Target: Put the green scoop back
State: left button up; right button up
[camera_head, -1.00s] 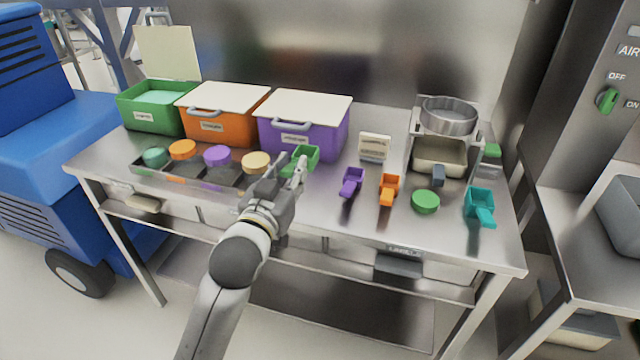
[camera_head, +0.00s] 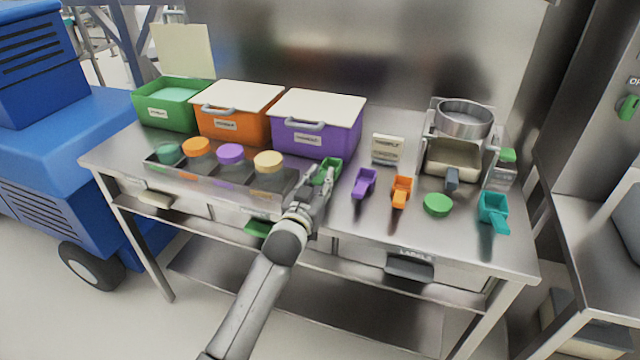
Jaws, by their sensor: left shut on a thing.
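The green scoop (camera_head: 329,169) is at the middle of the steel table, in front of the purple bin (camera_head: 318,140). My left gripper (camera_head: 318,188) is shut on it from the near side and hides its handle. I cannot tell if the scoop touches the tabletop. The green bin (camera_head: 166,116) stands open at the back left, its pale lid raised and light green contents inside. My right gripper is not in view.
A closed orange bin (camera_head: 235,125) stands between the green and purple bins. A tray of several coloured-lidded jars (camera_head: 230,165) lies left of my gripper.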

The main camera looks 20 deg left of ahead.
pick_arm(q)
jog(key=shift+f, duration=0.5)
jog(key=shift+f, duration=0.1)
jog(key=o, duration=1)
jog(key=shift+s, duration=0.15)
jog(key=s, duration=1.1)
jog(key=shift+s+a, duration=0.2)
jog(key=shift+s, duration=0.15)
